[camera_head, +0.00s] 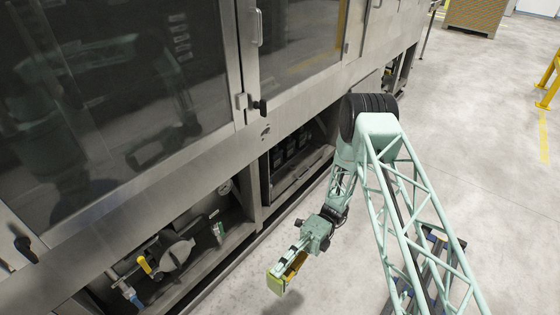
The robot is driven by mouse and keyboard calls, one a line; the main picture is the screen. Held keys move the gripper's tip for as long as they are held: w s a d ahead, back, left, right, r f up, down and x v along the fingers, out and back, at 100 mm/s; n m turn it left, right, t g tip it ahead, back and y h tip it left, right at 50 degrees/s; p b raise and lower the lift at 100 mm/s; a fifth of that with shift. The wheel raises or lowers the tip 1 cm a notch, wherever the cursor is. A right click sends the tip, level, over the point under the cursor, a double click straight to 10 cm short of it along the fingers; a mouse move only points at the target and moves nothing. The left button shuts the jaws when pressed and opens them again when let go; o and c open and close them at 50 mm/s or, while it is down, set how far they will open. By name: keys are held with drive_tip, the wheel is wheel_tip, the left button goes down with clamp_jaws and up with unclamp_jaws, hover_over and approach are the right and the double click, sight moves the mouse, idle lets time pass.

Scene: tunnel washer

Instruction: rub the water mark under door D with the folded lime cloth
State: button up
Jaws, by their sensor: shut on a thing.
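My gripper (293,266) is low in front of the machine, at the lower middle of the view. It is shut on the folded lime cloth (276,284), which shows as a small yellow-green pad at the fingertips. The cloth is over the floor, apart from the machine front. Two glazed doors show, a large left door (110,80) and a right door (300,35); I cannot read a letter on either. A small dark spot (265,131) is on the steel rail below the doors; I cannot tell whether it is the water mark.
Open bays under the doors hold a yellow-handled valve (145,265) and dark parts (290,150). Door handles and latches (259,106) stick out from the front. The grey floor (480,130) at right is free, with a yellow barrier (548,85) and a cardboard-coloured crate (474,16) farther back.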

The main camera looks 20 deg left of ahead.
drive_tip(key=w+a+m+t+y+p, duration=0.1)
drive_tip(key=w+a+m+t+y, duration=0.5)
drive_tip(key=w+a, duration=0.55)
drive_tip(key=m+t+y+p, duration=0.45)
drive_tip(key=m+t, duration=0.75)
drive_tip(key=t, duration=0.5)
approach(261, 138)
drive_tip(key=d, duration=0.1)
drive_tip(key=shift+s+d+f+b, duration=0.1)
drive_tip(key=shift+s+b, duration=0.15)
drive_tip(key=shift+b, duration=0.2)
drive_tip(key=shift+a, duration=0.2)
drive_tip(key=shift+b+x, duration=0.4)
drive_tip(key=shift+x, duration=2.45)
drive_tip(key=shift+b+x, duration=0.5)
drive_tip(key=shift+x, duration=0.35)
drive_tip(key=shift+w+d, duration=0.1)
drive_tip(key=shift+w, duration=0.1)
